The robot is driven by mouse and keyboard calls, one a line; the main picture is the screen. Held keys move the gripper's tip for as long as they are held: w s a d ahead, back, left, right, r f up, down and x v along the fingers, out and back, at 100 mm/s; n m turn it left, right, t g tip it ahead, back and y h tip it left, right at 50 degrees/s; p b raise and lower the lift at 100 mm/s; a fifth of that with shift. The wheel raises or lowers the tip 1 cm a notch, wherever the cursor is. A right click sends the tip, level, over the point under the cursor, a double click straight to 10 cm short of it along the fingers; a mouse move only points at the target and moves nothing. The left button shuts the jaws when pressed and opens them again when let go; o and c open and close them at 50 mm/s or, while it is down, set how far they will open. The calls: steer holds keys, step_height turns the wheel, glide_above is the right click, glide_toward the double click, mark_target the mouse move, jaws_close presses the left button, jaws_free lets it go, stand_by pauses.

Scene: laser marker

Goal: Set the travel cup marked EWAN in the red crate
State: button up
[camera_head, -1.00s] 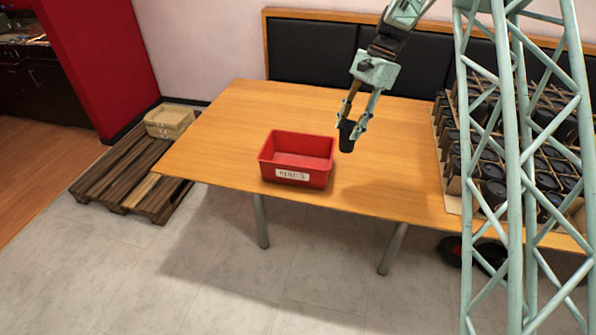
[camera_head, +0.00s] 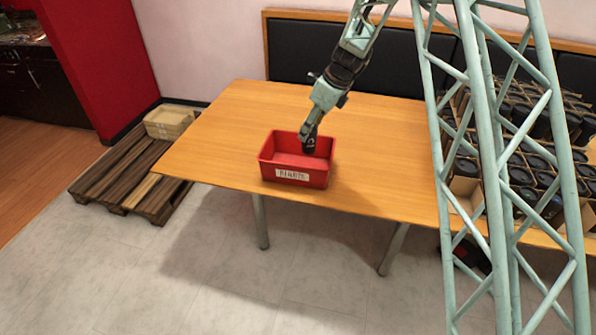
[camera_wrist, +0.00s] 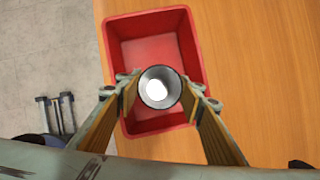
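The red crate (camera_head: 297,180) stands on the wooden table, with a white label on its front. It also shows in the wrist view (camera_wrist: 137,27), below my gripper, and I see nothing else on the visible part of its floor. My gripper (camera_head: 308,138) is shut on a dark travel cup (camera_head: 309,148) and holds it upright over the right part of the crate. In the wrist view my gripper (camera_wrist: 160,92) has a finger on either side of the cup (camera_wrist: 158,75), whose round top has a bright centre. I cannot read a name on the cup.
The wooden table (camera_head: 220,135) is clear around the crate. A divided carton of several dark cups (camera_head: 520,150) stands at the right, partly behind my lattice column. A wooden pallet (camera_head: 125,180) with a tan box (camera_head: 169,122) is on the floor at the left.

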steer(key=shift+w+a+f+m+t+h, duration=0.2)
steer(key=shift+w+a+f+m+t, duration=0.1)
steer(key=shift+a+m, duration=0.5)
steer(key=shift+w+a+f+m+t+h, duration=0.25)
steer(key=shift+a+m, duration=0.3)
steer(key=shift+m, duration=0.3)
steer(key=shift+w+a+f+m+t+h, duration=0.2)
steer(key=shift+w+a+m+t, duration=0.1)
steer(key=shift+a+m, duration=0.5)
steer(key=shift+d, duration=0.1)
steer(key=shift+f+b, duration=0.85)
steer(key=shift+f, duration=1.65)
steer(key=shift+f, duration=0.1)
steer(key=shift+f+b, duration=0.85)
steer(key=shift+f, duration=1.6)
steer(key=shift+o, duration=1.4)
steer(key=shift+f, duration=0.1)
steer(key=o, duration=0.3)
